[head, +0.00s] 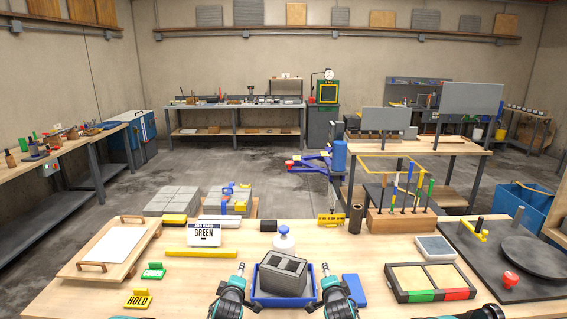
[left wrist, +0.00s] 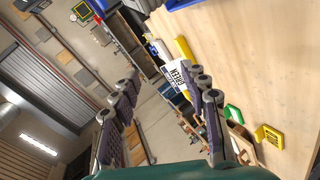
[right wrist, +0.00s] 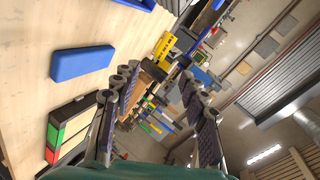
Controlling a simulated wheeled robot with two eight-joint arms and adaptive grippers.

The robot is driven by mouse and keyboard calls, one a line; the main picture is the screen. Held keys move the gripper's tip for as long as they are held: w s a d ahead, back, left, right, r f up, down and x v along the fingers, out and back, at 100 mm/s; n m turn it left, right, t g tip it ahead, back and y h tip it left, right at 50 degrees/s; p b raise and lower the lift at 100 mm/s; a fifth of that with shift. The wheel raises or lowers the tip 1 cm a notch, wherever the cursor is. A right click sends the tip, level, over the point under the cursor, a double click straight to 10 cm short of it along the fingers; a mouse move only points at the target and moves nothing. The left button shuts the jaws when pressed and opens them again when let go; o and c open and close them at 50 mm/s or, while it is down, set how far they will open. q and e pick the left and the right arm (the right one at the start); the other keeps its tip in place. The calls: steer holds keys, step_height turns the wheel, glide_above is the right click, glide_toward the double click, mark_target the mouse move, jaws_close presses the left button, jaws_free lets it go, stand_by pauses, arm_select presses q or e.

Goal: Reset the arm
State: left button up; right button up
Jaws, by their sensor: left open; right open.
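My left gripper (head: 238,270) and my right gripper (head: 327,268) reach in from the bottom edge of the head view, one on each side of a blue tray (head: 256,297). A grey concrete block (head: 284,273) sits tilted in the tray, between the grippers and apart from them. In the left wrist view the left gripper's fingers (left wrist: 165,90) are spread with nothing between them. In the right wrist view the right gripper's fingers (right wrist: 155,80) are also spread and empty. Both point away over the table.
Behind the tray stands a white bottle (head: 284,243). A blue block (head: 354,290) lies right of the right gripper. The GREEN job card (head: 204,235), yellow bar (head: 201,254) and HOLD sign (head: 137,300) are left. A sorting tray (head: 392,289) and tool rack (head: 402,222) are right.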

arm_select(q)
steer(key=s+a+r+m+g, duration=0.1)
steer(key=s+r+m+g, duration=0.2)
steer(key=s, duration=0.5)
steer(key=s+a+r+m, duration=0.25)
steer(key=s+r, duration=0.25)
steer(key=s, duration=0.4)
arm_select(e)
steer(key=s+d+r+n+g, duration=0.1)
steer(key=s+r+n+g, duration=0.2)
steer(key=s, duration=0.5)
steer(key=s+d+r+n, duration=0.25)
steer(key=s+r, duration=0.25)
steer(key=s, duration=0.4)
arm_select(q)
steer(key=s+f+m+g, duration=0.3)
steer(key=s+m, duration=0.6)
steer(key=s, duration=1.3)
steer(key=shift+d+f+h, duration=0.15)
steer(key=shift+d+h, duration=0.2)
steer(key=shift+h, duration=0.05)
arm_select(e)
steer(key=s+f+n+g, duration=0.3)
steer(key=s+n, duration=0.6)
steer(key=s, duration=1.3)
steer(key=shift+a+f+y, duration=0.15)
steer(key=shift+a+y, duration=0.2)
steer(key=shift+y, duration=0.05)
